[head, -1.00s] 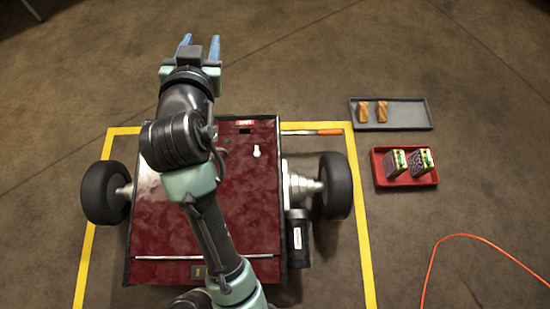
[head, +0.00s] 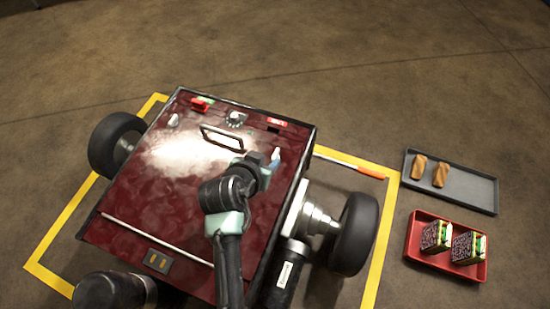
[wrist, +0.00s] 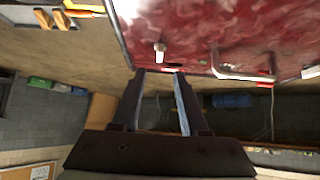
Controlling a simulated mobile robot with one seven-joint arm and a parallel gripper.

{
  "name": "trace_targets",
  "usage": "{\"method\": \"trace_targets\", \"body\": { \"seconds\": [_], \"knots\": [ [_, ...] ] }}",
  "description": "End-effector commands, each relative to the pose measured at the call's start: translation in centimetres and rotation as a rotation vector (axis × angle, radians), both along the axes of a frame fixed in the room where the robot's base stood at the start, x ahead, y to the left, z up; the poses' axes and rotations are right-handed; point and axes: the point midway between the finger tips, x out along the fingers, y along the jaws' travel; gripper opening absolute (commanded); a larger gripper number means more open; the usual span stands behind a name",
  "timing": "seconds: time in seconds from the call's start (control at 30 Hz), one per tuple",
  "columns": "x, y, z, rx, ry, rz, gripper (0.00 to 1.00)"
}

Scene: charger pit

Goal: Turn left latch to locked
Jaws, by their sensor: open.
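The red charger box (head: 150,190) lies tilted in the head view. The left latch (head: 174,120), a small pale knob, is near its far left corner. Its exact turn is too small to read. My gripper (head: 268,157) is over the right part of the lid, well away from the left latch. In the wrist view my gripper (wrist: 160,74) is open with nothing between its fingers. A pale latch (wrist: 160,50) on the lid lies just beyond the fingertips. It appears to be the right one, which my gripper hides in the head view.
A handle (head: 222,137) stands up between my gripper and the left latch. A dial (head: 236,118) and a red switch (head: 200,104) sit along the far edge. A grey tray (head: 470,190) and a red tray (head: 420,262) are on the floor at right.

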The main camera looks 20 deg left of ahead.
Motion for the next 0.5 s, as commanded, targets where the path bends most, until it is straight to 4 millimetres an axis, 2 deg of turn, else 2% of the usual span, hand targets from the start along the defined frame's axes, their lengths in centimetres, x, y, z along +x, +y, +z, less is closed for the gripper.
{"method": "trace_targets", "body": {
  "seconds": [0.03,0.2,0.5],
  "knots": [
    [0.9,0.0,-1.5,-0.001,-0.002,-0.001,0.44],
    [3.2,0.1,-3.7,0.001,-0.002,-0.001,0.44],
    [5.2,0.1,-5.2,0.0,-0.002,0.0,0.44]
  ]
}}
